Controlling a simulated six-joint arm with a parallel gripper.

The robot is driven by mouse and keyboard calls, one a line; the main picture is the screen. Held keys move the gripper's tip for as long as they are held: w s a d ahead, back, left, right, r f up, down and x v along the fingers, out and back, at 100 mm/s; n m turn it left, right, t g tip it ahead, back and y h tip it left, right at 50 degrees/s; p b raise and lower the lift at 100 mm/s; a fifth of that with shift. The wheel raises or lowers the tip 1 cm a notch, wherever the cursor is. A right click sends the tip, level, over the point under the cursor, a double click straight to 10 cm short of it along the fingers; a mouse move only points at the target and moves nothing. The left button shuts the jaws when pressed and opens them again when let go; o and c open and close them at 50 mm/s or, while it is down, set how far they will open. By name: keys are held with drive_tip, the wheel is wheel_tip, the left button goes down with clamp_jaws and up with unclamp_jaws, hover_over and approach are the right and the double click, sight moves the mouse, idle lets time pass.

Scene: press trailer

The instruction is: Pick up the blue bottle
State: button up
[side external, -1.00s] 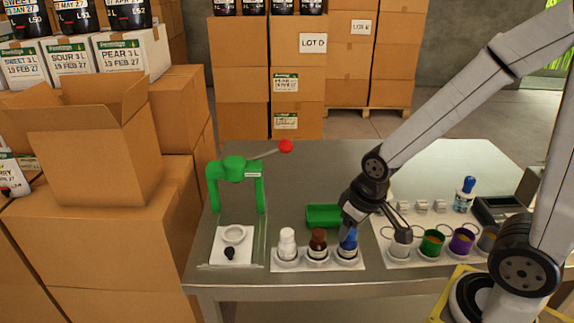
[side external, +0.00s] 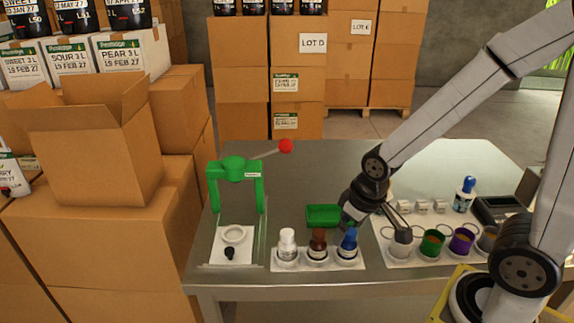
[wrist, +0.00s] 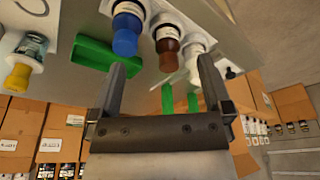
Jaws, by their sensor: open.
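The blue bottle (side external: 348,242) stands upright at the right end of a row of three bottles on a white holder (side external: 290,266). In the wrist view the blue bottle (wrist: 126,36) is at the upper left, beyond the left fingertip. My gripper (side external: 347,217) is just behind and above the blue bottle in the side view. In the wrist view my gripper (wrist: 161,68) is open with nothing between its fingers. I see no contact with the bottle.
A brown bottle (side external: 318,243) and a white bottle (side external: 287,245) stand left of the blue one. A green tray (side external: 322,214) lies behind them. A green press (side external: 236,172) stands left; cups (side external: 432,242) stand right. Another blue-topped bottle (side external: 465,195) is farther right.

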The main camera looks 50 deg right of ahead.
sight(351, 228)
drive_tip(key=d+m+g+y, duration=0.1)
drive_tip(key=d+m, duration=0.1)
drive_tip(key=m, duration=0.1)
drive_tip(key=w+d+m+g+y, duration=0.1)
drive_tip(key=d+m, duration=0.1)
drive_tip(key=m, duration=0.2)
drive_tip(key=w+d+f+m+g, duration=0.1)
drive_tip(key=d+m, duration=0.1)
drive_tip(key=m, duration=0.2)
drive_tip(key=shift+g+y, duration=0.3)
drive_tip(key=shift+y, duration=0.1)
drive_tip(key=m, duration=0.1)
drive_tip(key=d+m+y, duration=0.1)
drive_tip(key=m, duration=0.1)
drive_tip(key=shift+w+d+r+y, duration=0.15)
drive_tip(key=shift+w+d+y, duration=0.05)
drive_tip(key=shift+w+y, duration=0.15)
drive_tip(key=shift+x, duration=1.3)
drive_tip(key=shift+x, duration=2.65)
drive_tip(key=shift+w, duration=0.1)
clamp_jaws()
